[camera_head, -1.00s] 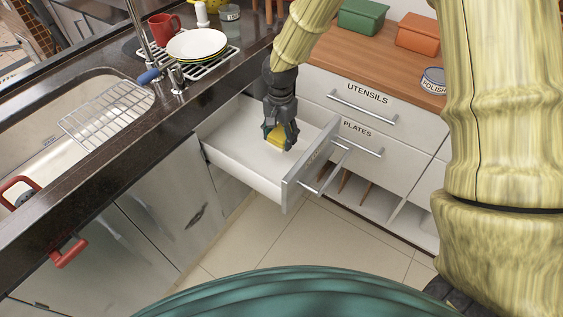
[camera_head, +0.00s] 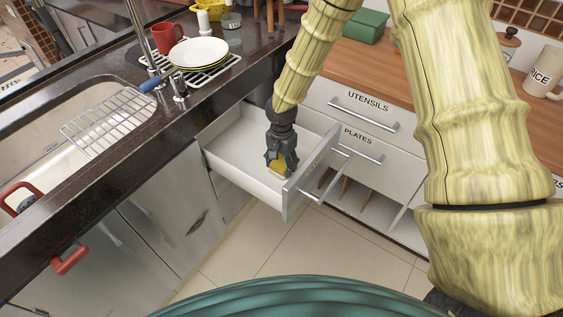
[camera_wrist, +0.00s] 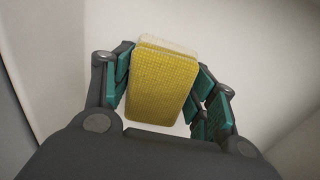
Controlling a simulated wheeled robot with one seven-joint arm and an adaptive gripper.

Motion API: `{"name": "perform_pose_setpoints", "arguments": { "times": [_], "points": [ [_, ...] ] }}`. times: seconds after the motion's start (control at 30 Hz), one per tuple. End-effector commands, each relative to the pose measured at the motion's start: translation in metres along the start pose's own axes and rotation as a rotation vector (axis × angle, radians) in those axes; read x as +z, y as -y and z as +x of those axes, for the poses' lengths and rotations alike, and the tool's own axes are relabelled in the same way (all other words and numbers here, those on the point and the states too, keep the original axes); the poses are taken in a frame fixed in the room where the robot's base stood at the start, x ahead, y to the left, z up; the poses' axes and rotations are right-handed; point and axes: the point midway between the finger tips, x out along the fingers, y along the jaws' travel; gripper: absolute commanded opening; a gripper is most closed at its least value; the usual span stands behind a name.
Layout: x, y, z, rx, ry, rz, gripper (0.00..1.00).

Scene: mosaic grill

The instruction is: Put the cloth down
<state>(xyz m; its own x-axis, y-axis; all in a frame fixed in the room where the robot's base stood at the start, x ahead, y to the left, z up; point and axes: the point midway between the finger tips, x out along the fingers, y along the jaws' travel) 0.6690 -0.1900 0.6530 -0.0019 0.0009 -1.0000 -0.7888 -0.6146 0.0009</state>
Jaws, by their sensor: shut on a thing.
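The cloth (camera_wrist: 163,85) is a yellow, folded, rounded rectangle with a fine grid texture and a paler layer at its far edge. My gripper (camera_wrist: 163,92) is shut on it, with green-padded fingers on both sides. In the head view my gripper (camera_head: 281,165) points down inside the open white drawer (camera_head: 235,158), near its front panel. Only a small yellow part of the cloth (camera_head: 279,169) shows there below the fingers. I cannot tell whether the cloth touches the drawer floor.
The drawer's raised walls and front panel (camera_head: 310,170) surround my gripper. The rest of its floor looks empty. The dark counter with the sink (camera_head: 40,160) and a wire rack (camera_head: 107,120) is at left. Closed drawers labelled UTENSILS (camera_head: 365,101) and PLATES (camera_head: 357,137) are at right.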

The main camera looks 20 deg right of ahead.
Motion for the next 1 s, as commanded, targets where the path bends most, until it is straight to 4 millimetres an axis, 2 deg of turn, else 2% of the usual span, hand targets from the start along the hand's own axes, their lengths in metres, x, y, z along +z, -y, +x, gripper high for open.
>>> {"name": "perform_pose_setpoints", "arguments": {
  "times": [0.4,0.43,0.53,1.0],
  "points": [
    [-0.0001,0.0005,0.0045,-0.001,-0.001,-0.001,0.31],
    [-0.0002,0.0005,0.0045,-0.002,-0.001,0.0,0.59],
    [-0.0002,0.0004,0.0039,-0.002,0.0,0.0,0.77],
    [-0.0002,0.0001,0.0048,-0.001,0.001,0.001,0.79]
  ]
}}
